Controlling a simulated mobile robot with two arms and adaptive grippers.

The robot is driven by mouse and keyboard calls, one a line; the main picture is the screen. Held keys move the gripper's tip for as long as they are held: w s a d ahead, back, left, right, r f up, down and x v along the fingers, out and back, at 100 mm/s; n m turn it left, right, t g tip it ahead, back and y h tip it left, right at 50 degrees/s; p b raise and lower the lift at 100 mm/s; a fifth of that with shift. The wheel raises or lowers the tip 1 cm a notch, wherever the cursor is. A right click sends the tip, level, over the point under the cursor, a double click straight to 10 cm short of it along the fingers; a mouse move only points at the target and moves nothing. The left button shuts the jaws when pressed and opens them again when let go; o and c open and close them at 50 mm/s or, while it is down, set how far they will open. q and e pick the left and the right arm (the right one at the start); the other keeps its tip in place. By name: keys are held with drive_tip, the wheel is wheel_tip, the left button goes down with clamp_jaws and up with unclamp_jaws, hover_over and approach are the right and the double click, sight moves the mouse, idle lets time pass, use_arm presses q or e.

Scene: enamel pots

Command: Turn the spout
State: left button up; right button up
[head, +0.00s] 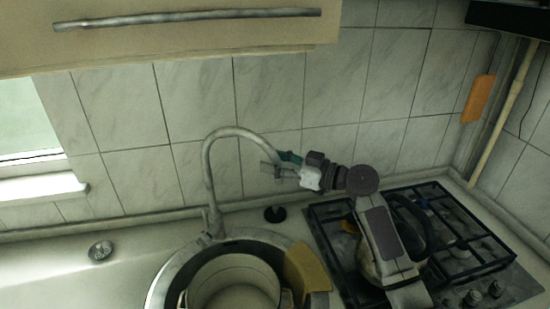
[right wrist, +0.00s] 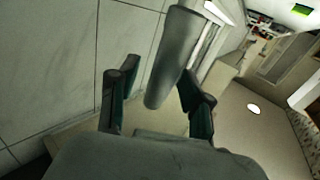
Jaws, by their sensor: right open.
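The spout (head: 210,165) is a grey arched faucet tube that rises behind the round sink and curves over to the right. Its far end reaches the fingers of my right gripper (head: 284,165). In the right wrist view, the grey tube end of the spout (right wrist: 173,60) lies between the two dark green fingers of the right gripper (right wrist: 158,82). The fingers are open, with a gap visible on the left of the tube; the right finger is close to it, and I cannot tell whether they touch. My left gripper is not in view.
A pot (head: 236,272) stands in the round sink (head: 168,275) below the spout. A yellow cloth (head: 306,268) hangs over the sink's right rim. A kettle (head: 424,222) stands on the gas hob (head: 478,238) behind my right arm. A cupboard (head: 200,48) overhangs the counter.

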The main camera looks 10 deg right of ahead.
clamp_jaws()
idle(0.5)
